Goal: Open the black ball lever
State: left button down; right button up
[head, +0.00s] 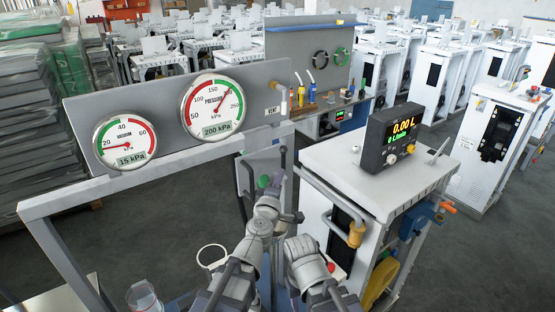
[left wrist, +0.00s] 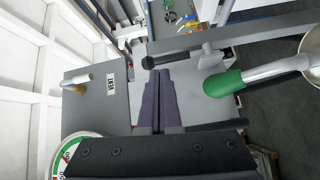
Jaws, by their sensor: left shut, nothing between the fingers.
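The black ball lever (left wrist: 148,62) shows in the left wrist view as a small dark knob on a grey metal stem and body, in front of a grey panel. My left gripper (left wrist: 163,74) is shut and empty, its dark fingers close together. The fingertips lie just below the knob in that view; I cannot tell whether they touch it. In the head view my own arm and gripper crowd this spot, and I cannot pick out the black ball. My right gripper is not in view; only part of its arm shows at the bottom of the head view.
A green-handled lever (left wrist: 222,84) is right of the black ball in the left wrist view. A vacuum gauge (head: 124,141) and a pressure gauge (head: 212,104) sit on the frame's panel. A white cabinet (head: 355,172) with a digital display (head: 390,137) stands close on the right.

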aim_at(278, 153)
pick_arm(q)
jog(key=shift+w+a+f+n+y, duration=0.1)
jog(key=shift+a+n+y, duration=0.4)
jog(key=shift+n, duration=0.25)
jog(key=shift+a+n+y, duration=0.35)
jog(key=shift+n+y, duration=0.25)
jog(key=shift+n, duration=0.15)
jog(key=w, duration=1)
jog(key=shift+w+d, duration=0.1)
jog(key=shift+d, duration=0.3)
jog(key=shift+s+d, duration=0.35)
jog(key=shift+s, duration=0.25)
jog(key=shift+s+d+f+b, duration=0.45)
jog(key=shift+s+d, duration=0.05)
jog(key=shift+s, duration=0.25)
jog(key=shift+s+d+f+b, duration=0.45)
jog(key=shift+s+d, duration=0.05)
jog(key=shift+s, duration=0.2)
jog(key=shift+s+d+f+b, duration=0.45)
jog(key=shift+s+d, duration=0.05)
jog(key=shift+s, duration=0.25)
